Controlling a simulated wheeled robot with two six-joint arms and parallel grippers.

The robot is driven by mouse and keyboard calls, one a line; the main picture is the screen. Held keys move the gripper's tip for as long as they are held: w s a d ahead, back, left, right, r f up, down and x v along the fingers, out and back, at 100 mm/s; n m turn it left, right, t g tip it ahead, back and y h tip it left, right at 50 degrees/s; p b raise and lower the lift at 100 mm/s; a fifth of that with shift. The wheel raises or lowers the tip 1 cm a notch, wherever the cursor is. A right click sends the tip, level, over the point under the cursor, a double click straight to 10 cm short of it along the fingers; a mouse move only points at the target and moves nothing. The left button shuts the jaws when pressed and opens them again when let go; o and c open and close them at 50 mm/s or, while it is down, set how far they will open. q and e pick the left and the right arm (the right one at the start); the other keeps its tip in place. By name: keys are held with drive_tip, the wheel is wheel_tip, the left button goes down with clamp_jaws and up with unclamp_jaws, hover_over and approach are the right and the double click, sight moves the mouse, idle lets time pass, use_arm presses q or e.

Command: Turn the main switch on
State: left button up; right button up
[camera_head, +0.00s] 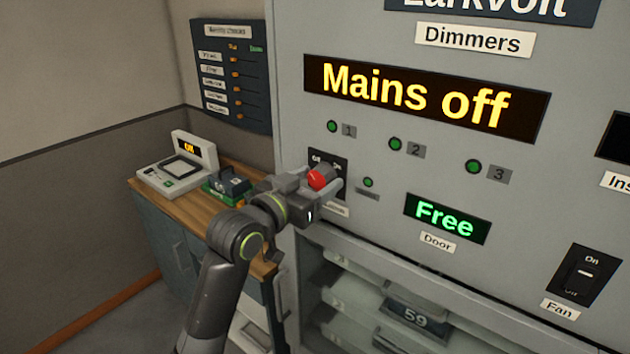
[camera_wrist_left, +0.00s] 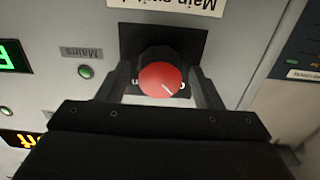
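The main switch is a red round knob (camera_head: 317,180) on a black plate marked Off and On, low on the left of the grey dimmer cabinet. My left gripper (camera_head: 322,184) is at the knob, with one finger on either side of it. In the left wrist view the red knob (camera_wrist_left: 162,79) shows a white pointer line and sits between the two fingers (camera_wrist_left: 163,88). Small gaps seem to show beside the knob, so the fingers look open around it. The display (camera_head: 415,92) reads "Mains off". My right gripper is not in view.
The green "Free" door display (camera_head: 446,218) and a black fan switch (camera_head: 587,273) are to the right on the cabinet. A wooden counter (camera_head: 195,206) with a small device (camera_head: 172,176) stands at left. Open shelves (camera_head: 345,290) lie below the panel.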

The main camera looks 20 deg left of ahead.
use_arm(q)
drive_tip(key=c, duration=0.8)
drive_tip(key=shift+c, duration=0.2)
drive_tip(key=shift+m, duration=0.4)
drive_tip(key=m+b, duration=0.2)
drive_tip(key=m, duration=0.1)
drive_tip(key=shift+f+m, duration=0.15)
drive_tip(key=shift+m, duration=0.25)
drive_tip(key=m+b, duration=0.2)
drive_tip(key=m, duration=0.2)
drive_tip(key=shift+m, duration=0.3)
drive_tip(key=m+b, duration=0.3)
drive_tip(key=m, duration=0.2)
drive_tip(key=m+b, duration=0.1)
drive_tip(key=m, duration=0.2)
drive_tip(key=shift+b, duration=0.4)
drive_tip(key=shift+m, duration=0.3)
